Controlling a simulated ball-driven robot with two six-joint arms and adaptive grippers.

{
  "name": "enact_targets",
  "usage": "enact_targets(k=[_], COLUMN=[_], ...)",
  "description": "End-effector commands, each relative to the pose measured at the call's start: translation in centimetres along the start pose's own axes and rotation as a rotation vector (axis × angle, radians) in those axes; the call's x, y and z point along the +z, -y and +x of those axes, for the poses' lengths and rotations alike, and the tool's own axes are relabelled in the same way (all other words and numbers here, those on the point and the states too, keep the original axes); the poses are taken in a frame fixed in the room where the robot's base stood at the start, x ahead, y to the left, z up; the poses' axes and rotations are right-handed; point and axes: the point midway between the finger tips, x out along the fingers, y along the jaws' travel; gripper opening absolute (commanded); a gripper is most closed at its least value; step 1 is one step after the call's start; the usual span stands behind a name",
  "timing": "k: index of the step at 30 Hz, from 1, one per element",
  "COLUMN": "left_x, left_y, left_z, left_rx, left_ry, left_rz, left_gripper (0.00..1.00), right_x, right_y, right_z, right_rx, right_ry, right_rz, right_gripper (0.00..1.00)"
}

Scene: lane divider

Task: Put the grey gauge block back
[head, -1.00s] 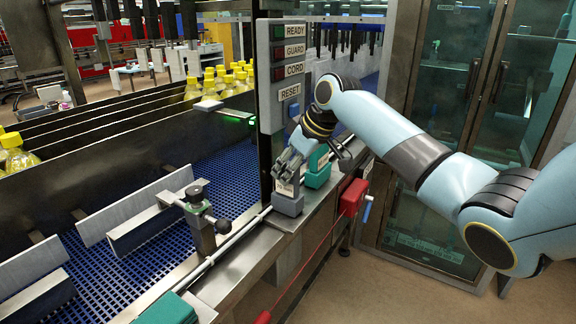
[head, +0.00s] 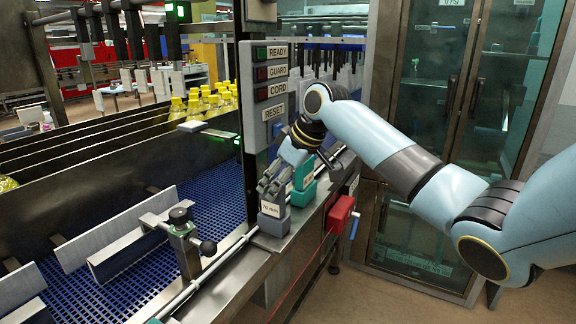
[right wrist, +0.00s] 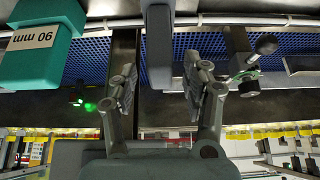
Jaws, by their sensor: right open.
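The grey gauge block (head: 273,224) stands upright on the metal ledge beside the conveyor, at the foot of the dark post. A pale label is on its front. In the right wrist view the grey block (right wrist: 158,50) lies beyond the gap between the fingertips. My right gripper (head: 271,183) is just above the block in the head view, pointing down. It is open, with its fingers spread (right wrist: 157,85) and nothing visibly clamped. Whether the fingertips overlap the block's top is hard to tell. My left gripper is not in view.
A teal block (head: 303,190), labelled 90 mm in the right wrist view (right wrist: 40,45), stands close behind the grey one. A red box with a blue lever (head: 340,214) is on the ledge's side. A clamp with a black knob (head: 183,232) and the blue conveyor (head: 130,262) are left.

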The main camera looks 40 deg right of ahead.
Motion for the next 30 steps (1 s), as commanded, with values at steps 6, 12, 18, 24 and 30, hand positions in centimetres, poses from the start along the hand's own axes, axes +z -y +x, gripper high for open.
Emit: enact_targets(k=[6, 12, 18, 24, 30], left_x=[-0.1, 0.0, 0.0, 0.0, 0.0], left_y=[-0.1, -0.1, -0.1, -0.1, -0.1], left_z=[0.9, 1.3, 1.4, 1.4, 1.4], left_rx=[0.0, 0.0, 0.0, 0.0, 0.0], left_ry=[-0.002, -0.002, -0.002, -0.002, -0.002], left_rz=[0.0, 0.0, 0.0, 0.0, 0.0], left_gripper=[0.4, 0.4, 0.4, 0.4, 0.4], right_x=[0.1, 0.0, 0.0, 0.0, 0.0], right_y=[-0.1, -0.1, 0.0, 0.1, 0.0], right_z=[-5.0, -8.5, -9.8, -9.8, -9.8], right_rx=[0.005, 0.003, -0.001, -0.001, -0.001], right_ry=[-0.001, 0.0, 0.0, 0.0, 0.0], right_rz=[-0.004, -0.003, -0.001, -0.001, -0.001], right_gripper=[0.48, 0.48, 0.48, 0.48, 0.48])
